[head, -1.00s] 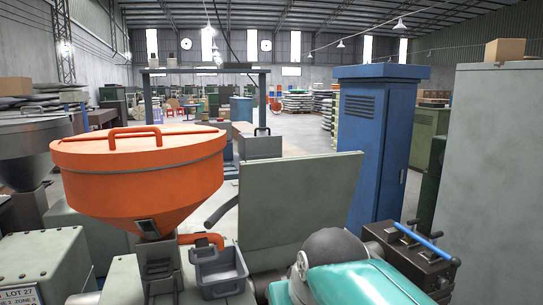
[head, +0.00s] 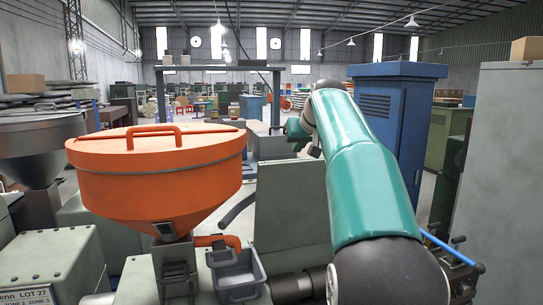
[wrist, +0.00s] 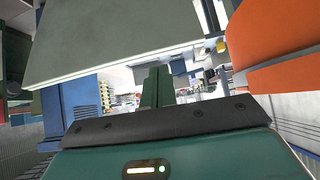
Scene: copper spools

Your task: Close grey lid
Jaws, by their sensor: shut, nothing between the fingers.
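The grey lid (head: 292,215) stands upright, swung open, in the middle of the head view. My teal arm partly covers its right side. In the wrist view the lid (wrist: 115,38) is a large grey-green panel across the upper left, tilted in the picture. My gripper (wrist: 157,86) is shut and empty, its fingertips close below the lid's pale edge in that picture. I cannot tell whether they touch it. In the head view the end of my arm reaches past the lid's top edge, and the gripper (head: 296,128) is small there and partly hidden.
An orange hopper (head: 155,185) stands left of the lid and also shows in the wrist view (wrist: 275,45). A grey bin (head: 235,275) hangs below it. A blue cabinet (head: 400,120) and a grey cabinet (head: 510,180) stand on the right.

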